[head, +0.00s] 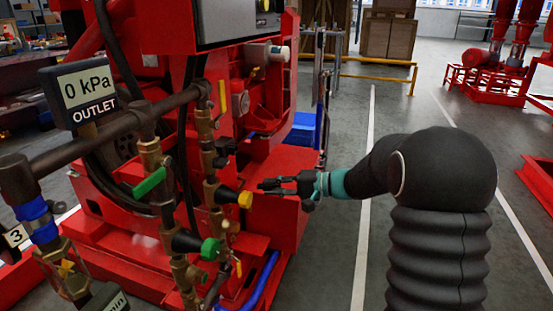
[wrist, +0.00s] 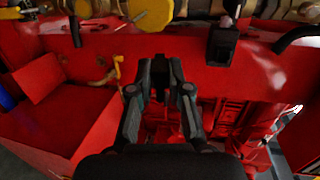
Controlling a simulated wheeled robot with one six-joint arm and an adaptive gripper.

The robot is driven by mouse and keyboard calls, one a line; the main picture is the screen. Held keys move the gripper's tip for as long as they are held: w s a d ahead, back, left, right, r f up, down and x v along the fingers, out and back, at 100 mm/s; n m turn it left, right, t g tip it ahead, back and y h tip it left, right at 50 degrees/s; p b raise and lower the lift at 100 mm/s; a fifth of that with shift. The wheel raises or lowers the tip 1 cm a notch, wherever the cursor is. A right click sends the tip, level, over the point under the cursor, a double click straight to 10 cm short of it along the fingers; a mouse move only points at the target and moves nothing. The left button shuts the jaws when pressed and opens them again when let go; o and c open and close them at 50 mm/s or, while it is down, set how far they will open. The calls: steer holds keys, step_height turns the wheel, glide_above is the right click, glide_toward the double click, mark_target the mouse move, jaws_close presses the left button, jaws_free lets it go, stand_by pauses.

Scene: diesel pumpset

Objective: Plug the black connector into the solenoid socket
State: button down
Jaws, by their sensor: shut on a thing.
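My gripper (wrist: 160,72) reaches in from the right toward the red pumpset and also shows in the head view (head: 268,184). Its black fingers are shut on a small dark thing, taken as the black connector (wrist: 158,88), mostly hidden between them and hard to tell from the fingers. A black block (wrist: 222,46) hangs from the brass pipework, to the right of and beyond the fingertips in the wrist view. I cannot tell whether it is the solenoid socket. The held thing appears apart from it.
A yellow-ended black fitting (head: 245,199) is close to the fingertips in the head view; its yellow disc (wrist: 155,15) is above them in the wrist view. A green-ended fitting (head: 210,248) sits lower. A red panel (wrist: 70,120) lies left. Open floor (head: 345,250) is at right.

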step_height(320, 180, up, 8)
steer(key=w+m+t+y, duration=0.1)
steer(key=w, duration=0.1)
steer(key=shift+d+t+y, duration=0.4)
steer(key=shift+d, duration=0.05)
steer(key=shift+s+f+b, duration=0.1)
steer(key=shift+s+b, duration=0.05)
steer(key=shift+b, duration=0.55)
steer(key=shift+b+x, duration=0.55)
steer(key=shift+x, duration=2.4)
steer(key=shift+b, duration=1.25)
steer(key=shift+x, duration=1.4)
